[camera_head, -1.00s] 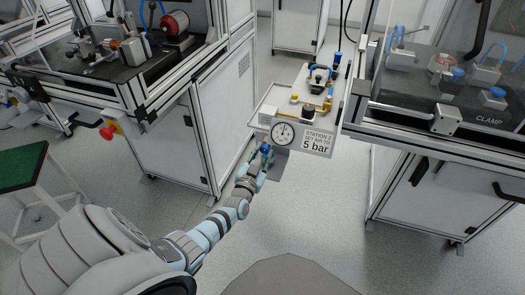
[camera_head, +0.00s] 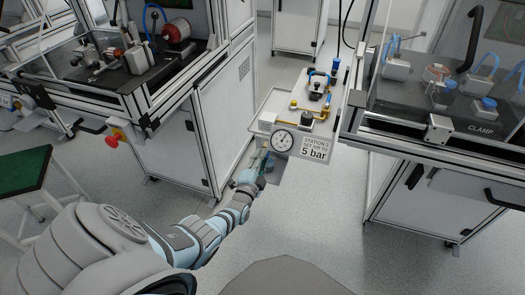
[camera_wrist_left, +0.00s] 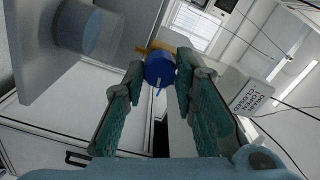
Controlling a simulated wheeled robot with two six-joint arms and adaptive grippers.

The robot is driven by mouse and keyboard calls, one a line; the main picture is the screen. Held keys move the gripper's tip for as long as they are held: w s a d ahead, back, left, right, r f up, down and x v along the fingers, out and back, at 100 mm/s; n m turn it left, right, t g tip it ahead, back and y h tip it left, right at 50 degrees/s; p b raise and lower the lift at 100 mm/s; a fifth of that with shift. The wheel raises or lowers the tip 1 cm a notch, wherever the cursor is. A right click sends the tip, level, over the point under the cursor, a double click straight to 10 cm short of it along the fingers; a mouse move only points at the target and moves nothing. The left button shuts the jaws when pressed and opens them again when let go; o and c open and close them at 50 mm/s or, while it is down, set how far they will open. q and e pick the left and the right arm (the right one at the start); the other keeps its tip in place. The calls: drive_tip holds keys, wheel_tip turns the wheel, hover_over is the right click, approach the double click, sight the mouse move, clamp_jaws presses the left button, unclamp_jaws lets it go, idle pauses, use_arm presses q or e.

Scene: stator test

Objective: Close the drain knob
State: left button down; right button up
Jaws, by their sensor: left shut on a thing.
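The drain knob (camera_wrist_left: 160,70) is a blue round knob with a white mark on its face, in the left wrist view. A yellow part (camera_wrist_left: 155,47) shows behind it. My left gripper (camera_wrist_left: 158,76) has its green-padded fingers on both sides of the knob and is shut on it. In the head view my left gripper (camera_head: 262,160) is below the pressure gauge, and I cannot make out the knob there. A white label (camera_wrist_left: 250,97) right of the knob reads drain, open and closed. My right gripper is not in view.
The gauge (camera_head: 283,140) and the 5 bar sign (camera_head: 316,148) are on the front of the station cart. A grey block with a bluish cylinder (camera_wrist_left: 103,32) is left of the knob in the wrist view. Tall machine cabinets flank the cart. The floor in front is clear.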

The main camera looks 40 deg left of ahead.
use_arm(q)
drive_tip(key=shift+m, duration=1)
drive_tip(key=c, duration=1.3)
unclamp_jaws()
drive_tip(key=v, duration=1.2)
